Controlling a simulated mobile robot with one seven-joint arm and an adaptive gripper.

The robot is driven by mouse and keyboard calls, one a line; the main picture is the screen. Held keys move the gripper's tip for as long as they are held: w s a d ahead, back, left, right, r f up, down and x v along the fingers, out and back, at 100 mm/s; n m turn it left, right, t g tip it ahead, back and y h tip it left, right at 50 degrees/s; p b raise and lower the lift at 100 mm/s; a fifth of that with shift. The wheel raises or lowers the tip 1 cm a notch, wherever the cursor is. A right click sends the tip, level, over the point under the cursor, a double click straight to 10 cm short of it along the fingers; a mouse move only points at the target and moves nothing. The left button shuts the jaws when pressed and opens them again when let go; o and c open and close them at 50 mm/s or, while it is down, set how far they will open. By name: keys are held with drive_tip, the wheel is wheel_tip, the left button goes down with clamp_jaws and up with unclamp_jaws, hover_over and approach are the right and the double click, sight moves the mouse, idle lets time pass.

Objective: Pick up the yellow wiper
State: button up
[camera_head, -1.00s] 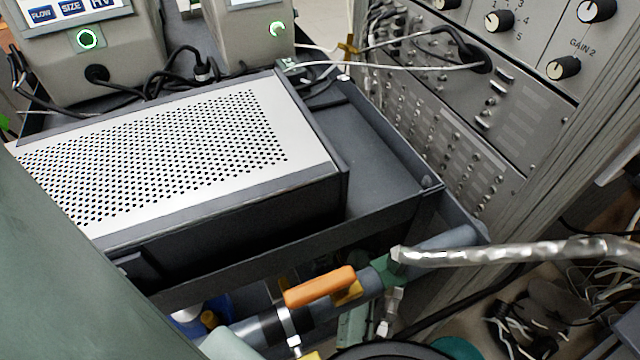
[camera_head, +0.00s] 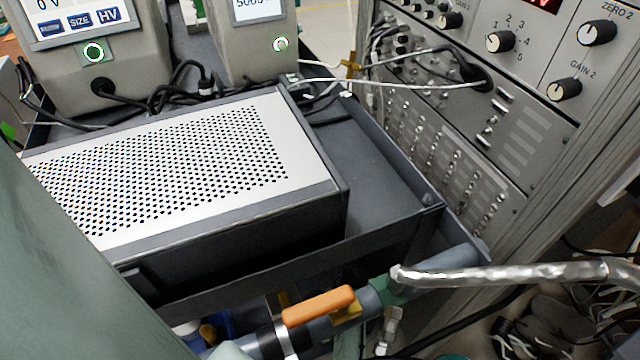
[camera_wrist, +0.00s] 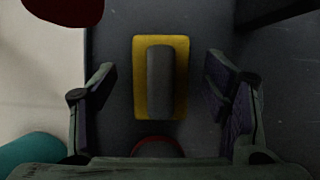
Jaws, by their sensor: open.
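The yellow wiper (camera_wrist: 139,95) shows in the wrist view as a yellow rectangle with a long dark grey handle (camera_wrist: 160,82) along its middle. It lies on a dark grey surface (camera_wrist: 200,30). My gripper (camera_wrist: 163,90) is open, with one finger to the left of the wiper and one to the right. Both fingers are apart from it. How high the fingers are above the surface I cannot tell. I cannot make out the wiper or my gripper in the head view.
A red round thing (camera_wrist: 158,146) lies just below the wiper. A dark red thing (camera_wrist: 65,10) and a teal thing (camera_wrist: 38,152) are at the left. In the head view, a perforated metal box (camera_head: 190,160) stands on a dark cart (camera_head: 385,175), with an orange-handled valve (camera_head: 318,306) below.

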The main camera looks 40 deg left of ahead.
drive_tip(key=shift+f, duration=0.1)
drive_tip(key=c, duration=1.2)
